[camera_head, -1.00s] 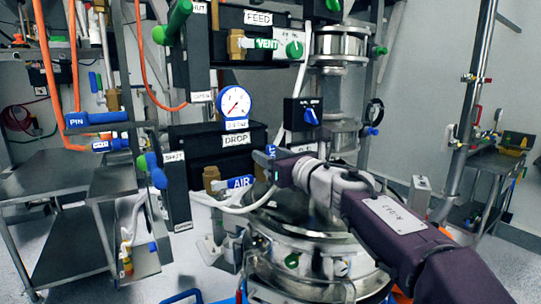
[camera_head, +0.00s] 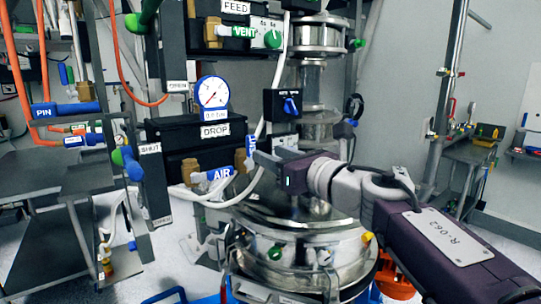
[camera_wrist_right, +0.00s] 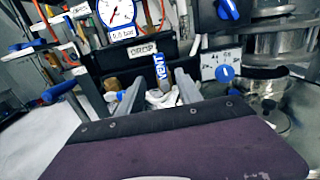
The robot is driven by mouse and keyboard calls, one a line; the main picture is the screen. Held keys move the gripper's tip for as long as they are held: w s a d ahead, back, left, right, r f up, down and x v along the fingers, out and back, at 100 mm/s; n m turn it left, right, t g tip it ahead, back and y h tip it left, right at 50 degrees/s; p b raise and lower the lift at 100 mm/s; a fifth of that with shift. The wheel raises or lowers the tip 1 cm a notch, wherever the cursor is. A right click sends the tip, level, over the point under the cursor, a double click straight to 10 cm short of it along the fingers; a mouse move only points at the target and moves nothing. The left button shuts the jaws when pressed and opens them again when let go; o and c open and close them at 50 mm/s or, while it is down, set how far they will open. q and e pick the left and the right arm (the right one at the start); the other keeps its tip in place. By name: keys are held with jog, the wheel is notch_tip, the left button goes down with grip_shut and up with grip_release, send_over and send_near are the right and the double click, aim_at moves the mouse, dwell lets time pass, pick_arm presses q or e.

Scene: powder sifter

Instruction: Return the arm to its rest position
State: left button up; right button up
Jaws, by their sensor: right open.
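My right arm comes in from the lower right in the head view. My right gripper (camera_head: 262,160) is in front of the metal vessel column, just right of the AIR valve handle (camera_head: 221,173). In the right wrist view the two fingers (camera_wrist_right: 158,92) are spread apart. A blue handle (camera_wrist_right: 160,72) with white lettering shows between and beyond them. I cannot tell whether the fingers touch it. Nothing is seen held. My left gripper is not in view.
The round pressure gauge (camera_head: 212,92) and black DROP box (camera_head: 172,134) stand left of the gripper. The steel lidded vessel (camera_head: 300,250) is below it. A glass and metal column (camera_head: 312,75) rises behind. A dark metal bench (camera_head: 75,205) is at left. Open floor shows at right.

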jog(key=w+d+f+m+g+h+p, duration=0.1)
jog(key=d+f+m+h+p, duration=0.4)
jog(key=d+f+m, duration=0.35)
jog(key=w+d+f+m+g+h+p, duration=0.2)
jog(key=d+f+m+h+p, duration=0.25)
jog(key=f+m, duration=0.65)
jog(key=s+d+f+m+g+h+p, duration=0.2)
jog(key=s+d+f+m+g, duration=0.25)
jog(key=s+f+m, duration=0.6)
jog(key=s+f+m+g+y, duration=0.1)
jog(key=s+f+m+g, duration=0.5)
jog(key=s+m, duration=0.7)
jog(key=shift+s+a+f+m, duration=0.3)
jog(key=shift+s+f+m, duration=0.15)
jog(key=shift+f, duration=0.1)
